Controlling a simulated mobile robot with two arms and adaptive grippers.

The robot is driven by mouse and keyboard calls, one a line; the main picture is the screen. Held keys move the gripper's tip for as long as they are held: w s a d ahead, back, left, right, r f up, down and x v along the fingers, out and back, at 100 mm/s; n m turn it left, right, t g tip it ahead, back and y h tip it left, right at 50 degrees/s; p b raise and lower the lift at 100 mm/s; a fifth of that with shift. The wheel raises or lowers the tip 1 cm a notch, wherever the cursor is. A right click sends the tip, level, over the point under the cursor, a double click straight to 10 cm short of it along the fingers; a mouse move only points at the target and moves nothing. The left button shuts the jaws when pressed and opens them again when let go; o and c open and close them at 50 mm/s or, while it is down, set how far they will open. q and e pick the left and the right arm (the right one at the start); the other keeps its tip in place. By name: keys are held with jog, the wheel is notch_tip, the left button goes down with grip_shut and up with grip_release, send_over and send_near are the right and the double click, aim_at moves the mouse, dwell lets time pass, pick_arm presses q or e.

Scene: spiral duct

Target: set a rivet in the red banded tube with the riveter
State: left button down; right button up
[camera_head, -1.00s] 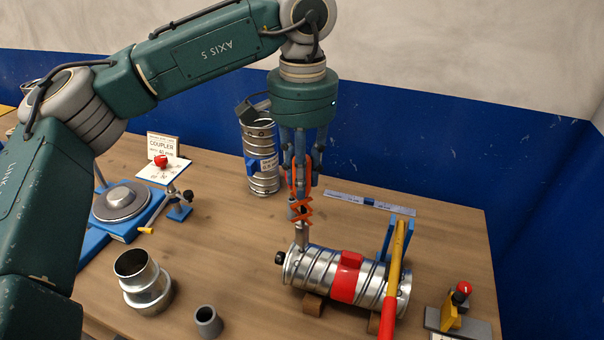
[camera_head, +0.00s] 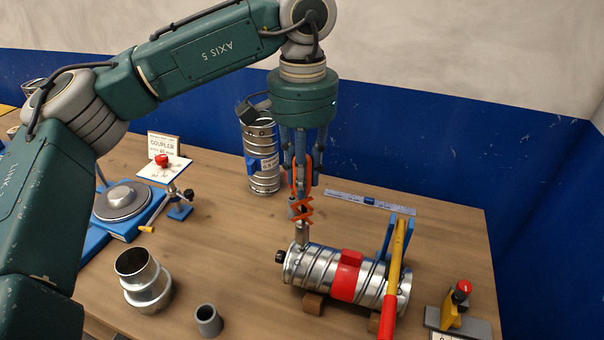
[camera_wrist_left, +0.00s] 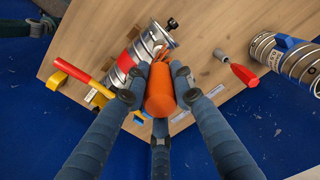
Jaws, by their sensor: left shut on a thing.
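The red banded tube (camera_head: 318,264) is a silver spiral duct with a red band, lying on brown blocks at the front right of the bench. It also shows in the wrist view (camera_wrist_left: 124,66). My left gripper (camera_head: 303,182) is above the tube's left end, shut on the orange riveter (camera_head: 302,210). The riveter is upright, with its grey nose pointing down at the tube top left of the band. The nose appears to touch the tube, but the exact contact cannot be told. The riveter's orange body fills the middle of the wrist view (camera_wrist_left: 160,92). My right gripper is out of view.
A yellow-and-red handled tool (camera_head: 395,280) stands across the tube's right end. An upright duct (camera_head: 262,165) with a blue band stands behind. A silver coupler (camera_head: 142,283) and grey ring (camera_head: 208,320) are front left. A red-knobbed fixture (camera_head: 459,308) is front right.

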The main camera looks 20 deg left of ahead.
pick_arm(q)
jog(key=shift+s+f, duration=0.1)
jog(key=shift+f, duration=0.05)
jog(key=shift+w+r+p, duration=0.25)
jog(key=shift+r+p, duration=0.6)
jog(key=shift+r, duration=0.05)
notch_tip(320, 180, up, 3)
jog(key=shift+s+f+p, duration=0.1)
jog(key=shift+p, duration=0.9)
jog(key=shift+r+p, duration=0.9)
jog(key=shift+r, duration=0.3)
